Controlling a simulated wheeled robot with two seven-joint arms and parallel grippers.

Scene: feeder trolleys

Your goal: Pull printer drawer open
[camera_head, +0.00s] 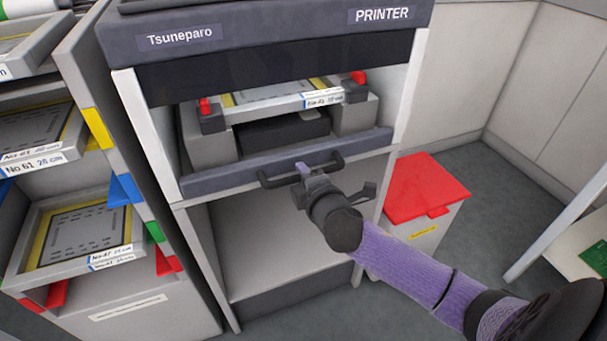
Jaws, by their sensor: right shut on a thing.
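The printer (265,32) stands in the middle of the view with a dark top bearing the labels "Tsuneparo" and "PRINTER". Its drawer front (225,177) is a grey-blue bar with a black handle (278,181) on it. Inside the drawer bay a framed stencil (282,98) lies between two grey blocks with red clips. My right gripper (303,172) reaches in from the lower right and is shut on the drawer handle. The fingertips partly hide the handle's middle. My left gripper is not in view.
A rack (92,131) with several labelled frames and coloured tabs stands close at the left. A red-lidded bin (426,186) stands right of the printer, near my right arm. An open shelf (255,238) lies below the drawer. Grey floor is free at the right.

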